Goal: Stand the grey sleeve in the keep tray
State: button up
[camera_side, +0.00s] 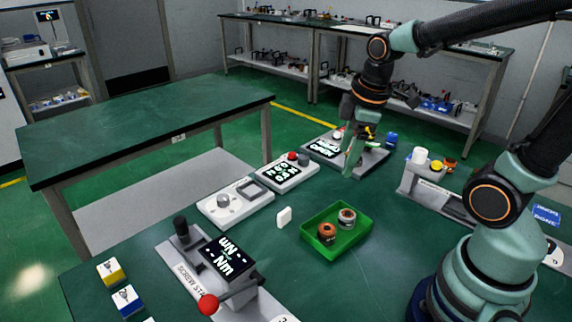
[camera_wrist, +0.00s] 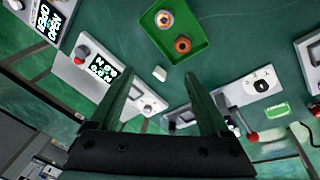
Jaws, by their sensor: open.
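A green tray (camera_side: 330,247), likely the keep tray, stands on the table; its label is not visible. It holds two short round parts: an orange-brown one (camera_side: 326,232) and a paler one (camera_side: 347,217) with a reddish centre. My gripper (camera_side: 352,166) is above the table behind the tray, apart from both. In the wrist view my gripper (camera_wrist: 158,78) is open with nothing between its fingers; the tray (camera_wrist: 203,55) lies beyond them.
A screw station (camera_side: 215,270) with a red-ended lever is in front. Display units (camera_side: 287,172) stand behind. A grey stand (camera_side: 430,185) with small coloured parts is at right.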

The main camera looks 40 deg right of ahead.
jog(key=s+a+r+m+t, duration=0.1)
jog(key=a+r+m+t, duration=0.2)
jog(key=m, duration=0.5)
jog(key=shift+s+a+r, duration=0.35)
jog(key=shift+a+r, duration=0.15)
jog(key=shift+r, duration=0.5)
